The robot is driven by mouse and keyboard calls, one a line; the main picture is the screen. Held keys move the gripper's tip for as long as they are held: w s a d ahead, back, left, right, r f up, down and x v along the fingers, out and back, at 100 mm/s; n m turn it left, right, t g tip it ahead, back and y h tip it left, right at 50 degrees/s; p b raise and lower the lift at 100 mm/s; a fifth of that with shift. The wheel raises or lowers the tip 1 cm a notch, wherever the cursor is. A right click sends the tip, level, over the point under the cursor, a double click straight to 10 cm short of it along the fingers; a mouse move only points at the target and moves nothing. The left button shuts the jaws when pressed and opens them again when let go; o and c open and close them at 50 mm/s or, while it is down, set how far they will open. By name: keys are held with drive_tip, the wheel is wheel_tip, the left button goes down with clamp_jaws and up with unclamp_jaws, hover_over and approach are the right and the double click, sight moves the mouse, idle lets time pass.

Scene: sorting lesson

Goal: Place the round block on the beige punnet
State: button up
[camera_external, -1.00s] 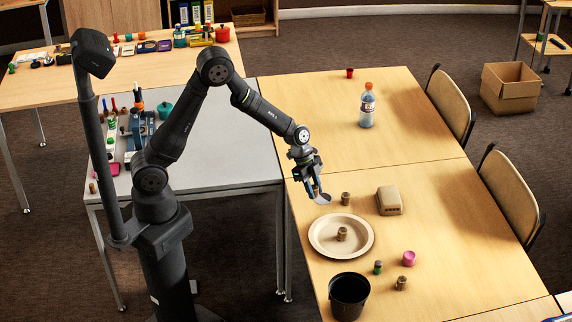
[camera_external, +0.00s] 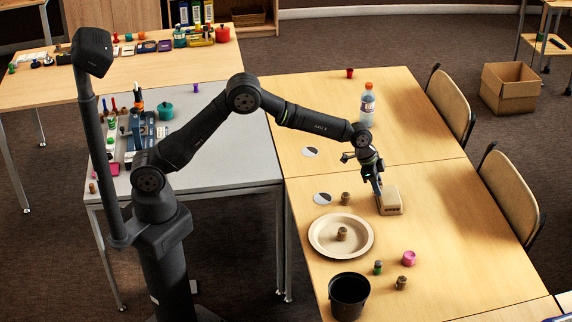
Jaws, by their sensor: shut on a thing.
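The beige punnet (camera_external: 391,203) is a small box-like shape on the near wooden table, right of centre. My gripper (camera_external: 378,189) is low over its upper left edge. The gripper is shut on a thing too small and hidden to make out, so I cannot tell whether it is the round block. I cannot tell whether the gripper or its load touches the punnet.
A beige plate (camera_external: 319,250) bears a small brown block (camera_external: 342,234). Another brown block (camera_external: 345,198) stands between plate and punnet. A pink round piece (camera_external: 409,257), a green piece (camera_external: 378,267) and a black pot (camera_external: 349,297) are nearer. A bottle (camera_external: 367,108) stands behind.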

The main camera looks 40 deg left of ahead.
drive_tip(key=shift+w+d, duration=0.25)
drive_tip(key=shift+d, duration=0.05)
hover_over(386, 196)
drive_tip(key=a, duration=0.1)
drive_tip(key=f, duration=0.6)
drive_tip(key=shift+s+a+f, duration=0.1)
drive_tip(key=shift+s+f, duration=0.2)
drive_tip(key=shift+s, duration=0.05)
drive_tip(key=shift+f, duration=2.05)
drive_tip(key=shift+f, duration=0.15)
drive_tip(key=o, duration=0.9)
drive_tip(key=shift+o, duration=0.2)
